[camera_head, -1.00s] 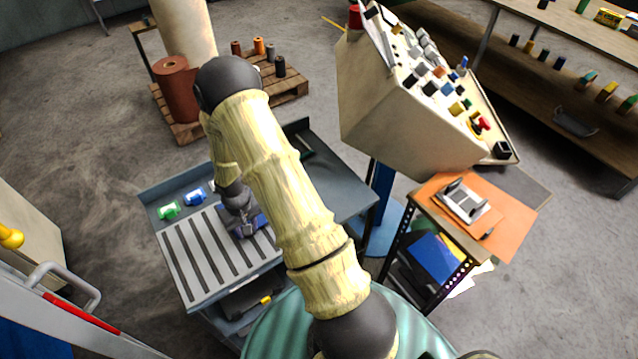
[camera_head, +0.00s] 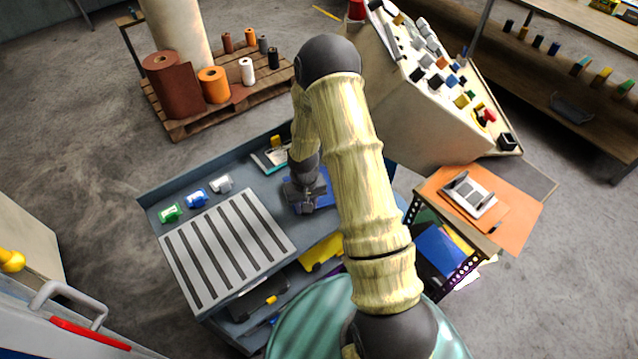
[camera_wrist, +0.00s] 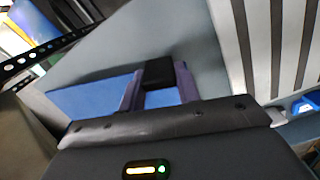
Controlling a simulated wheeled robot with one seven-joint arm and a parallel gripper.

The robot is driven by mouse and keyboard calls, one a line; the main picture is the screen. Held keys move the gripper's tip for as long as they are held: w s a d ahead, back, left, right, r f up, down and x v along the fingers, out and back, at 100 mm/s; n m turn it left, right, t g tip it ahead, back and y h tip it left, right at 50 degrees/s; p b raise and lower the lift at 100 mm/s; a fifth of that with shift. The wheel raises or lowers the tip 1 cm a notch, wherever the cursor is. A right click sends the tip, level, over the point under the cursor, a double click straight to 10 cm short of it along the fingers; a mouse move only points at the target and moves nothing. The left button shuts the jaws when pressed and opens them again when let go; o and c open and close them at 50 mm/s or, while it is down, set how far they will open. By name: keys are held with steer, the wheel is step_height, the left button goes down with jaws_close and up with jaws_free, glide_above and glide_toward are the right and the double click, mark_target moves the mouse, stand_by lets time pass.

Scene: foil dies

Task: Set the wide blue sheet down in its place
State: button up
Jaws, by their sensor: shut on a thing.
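The wide blue sheet (camera_head: 324,188) shows beside and behind my gripper (camera_head: 308,203) in the head view, over the bare grey cart top right of the slotted plate (camera_head: 226,245). In the wrist view my gripper (camera_wrist: 160,88) is shut on a black piece (camera_wrist: 158,71) at the blue sheet (camera_wrist: 92,98), which shows between and left of the purple fingers. The fingers and gripper body hide part of the sheet. I cannot tell whether the sheet touches the cart top (camera_wrist: 165,35).
Green (camera_head: 170,212), blue (camera_head: 196,198) and white (camera_head: 221,183) small items stand along the cart's left part. A tray with a yellow piece (camera_head: 275,155) lies at the back. A control console (camera_head: 415,125) and a small orange-topped table (camera_head: 520,215) stand to the right.

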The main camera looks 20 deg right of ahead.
steer(key=shift+d, duration=0.2)
step_height(320, 180, up, 8)
steer(key=n+p, duration=0.2)
steer(key=p, duration=0.5)
steer(key=shift+f+n, duration=0.1)
steer(key=shift+n, duration=0.3)
steer(key=shift+s+r+n+p, duration=0.1)
steer(key=shift+r+n+p, duration=0.2)
steer(key=shift+r+p, duration=0.15)
steer(key=shift+d+f, duration=0.1)
steer(key=shift+s+b, duration=0.1)
steer(key=shift+b, duration=0.25)
